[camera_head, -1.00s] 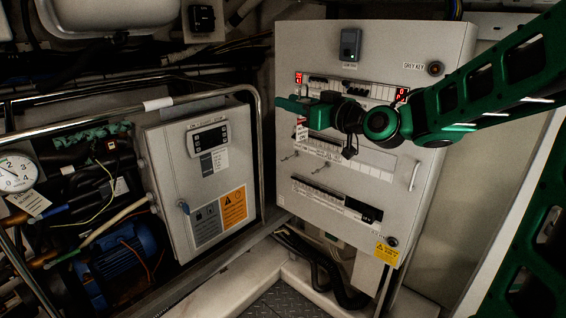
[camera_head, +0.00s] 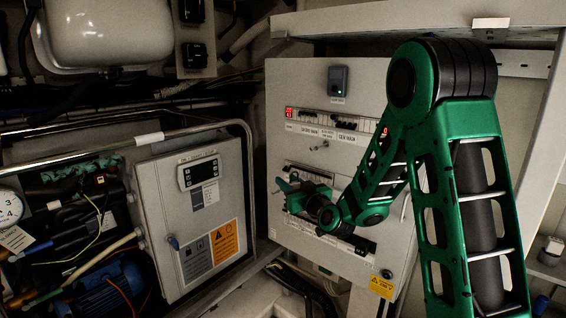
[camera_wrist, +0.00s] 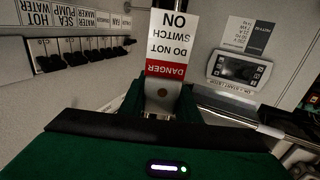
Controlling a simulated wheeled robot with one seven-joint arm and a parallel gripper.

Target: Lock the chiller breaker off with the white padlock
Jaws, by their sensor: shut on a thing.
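My gripper (camera_head: 287,187) is in front of the breaker panel (camera_head: 345,78), by its middle row. In the wrist view the green fingers (camera_wrist: 162,106) are closed around the eyelet end of a danger tag (camera_wrist: 167,48). The tag is white with a red band, reads "DANGER DO NOT SWITCH ON" upside down, and extends away from the fingers. I cannot make out a white padlock; any lock at the grip is hidden. Black breakers (camera_wrist: 84,55) show at the left in the wrist view.
The grey controller box (camera_head: 190,215) stands left of the panel; its display also shows in the wrist view (camera_wrist: 239,69). A metal rail (camera_head: 250,140) runs around the left equipment. The blue motor (camera_head: 110,290) sits low left. A shelf edge (camera_head: 400,22) is above the panel.

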